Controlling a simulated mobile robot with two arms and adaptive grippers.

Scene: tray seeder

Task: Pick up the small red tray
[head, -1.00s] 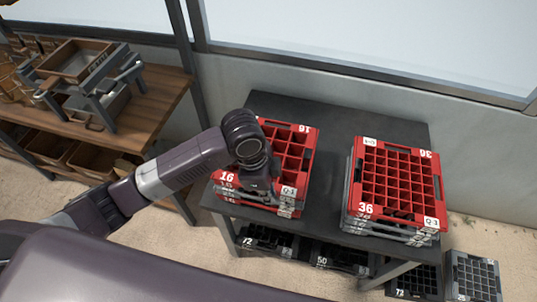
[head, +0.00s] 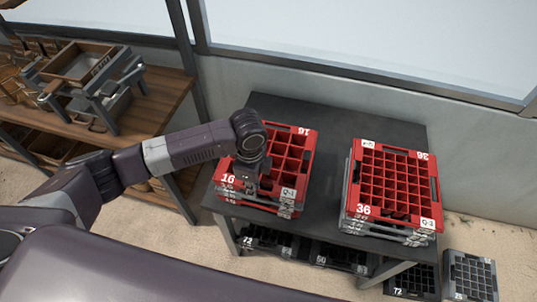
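A red tray marked 16 (head: 294,129) tops the left stack on the dark table. It has fewer, larger cells. A red tray marked 36 (head: 424,167), with many smaller cells, tops the right stack. The wrist hides that corner and some cells. The fingers are small and dark, so I cannot tell whether they touch the rim or are shut on it. My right gripper is not in view.
Grey trays lie under both red ones. The dark table (head: 336,125) has a bare strip between the stacks and at the back. Black trays (head: 318,258) sit on its lower shelf. A wooden bench (head: 160,88) with equipment stands left. A wall and window frame are behind.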

